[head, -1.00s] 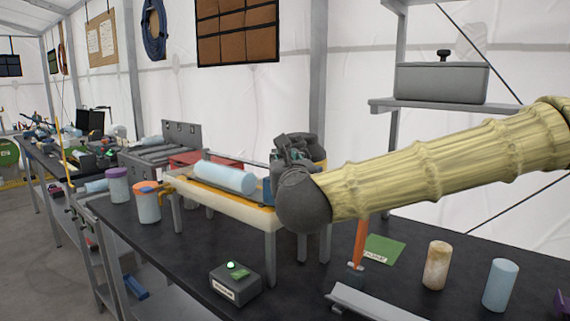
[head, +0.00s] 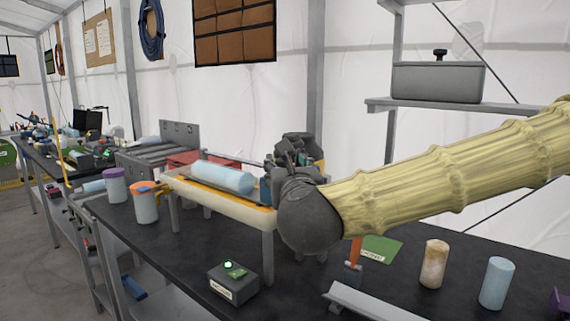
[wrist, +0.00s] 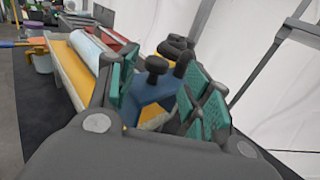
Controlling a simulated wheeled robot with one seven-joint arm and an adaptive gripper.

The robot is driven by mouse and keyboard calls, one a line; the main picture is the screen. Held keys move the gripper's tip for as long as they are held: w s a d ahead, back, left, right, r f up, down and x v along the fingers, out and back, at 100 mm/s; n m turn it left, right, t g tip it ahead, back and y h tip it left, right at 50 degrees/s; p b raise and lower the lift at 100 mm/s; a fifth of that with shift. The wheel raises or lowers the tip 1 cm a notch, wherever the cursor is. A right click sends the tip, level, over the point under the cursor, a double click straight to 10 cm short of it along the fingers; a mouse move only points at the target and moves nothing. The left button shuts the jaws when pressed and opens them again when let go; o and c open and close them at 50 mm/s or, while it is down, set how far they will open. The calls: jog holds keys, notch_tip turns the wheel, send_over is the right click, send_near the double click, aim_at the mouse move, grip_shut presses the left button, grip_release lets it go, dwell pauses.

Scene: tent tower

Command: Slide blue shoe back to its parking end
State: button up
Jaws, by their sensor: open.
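The blue shoe (wrist: 148,92), with a dark round knob, sits at the near end of the raised yellow-and-cream rail stand in the wrist view. In the head view only a sliver of the shoe (head: 265,191) shows beside my gripper (head: 287,160). My gripper (wrist: 163,88) is open, its teal-padded fingers on either side of the shoe and knob in the picture. I cannot tell whether they touch it. A pale blue cylinder (head: 222,177) lies along the stand, beyond the shoe. The stand's right end is hidden behind my gripper.
A small box with a lit green button (head: 234,283) stands in front of the stand (head: 215,203).

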jog(key=s+d, duration=0.1)
jog(key=s, duration=0.5)
jog(key=shift+s, duration=0.35)
jog(key=shift+a, duration=0.1)
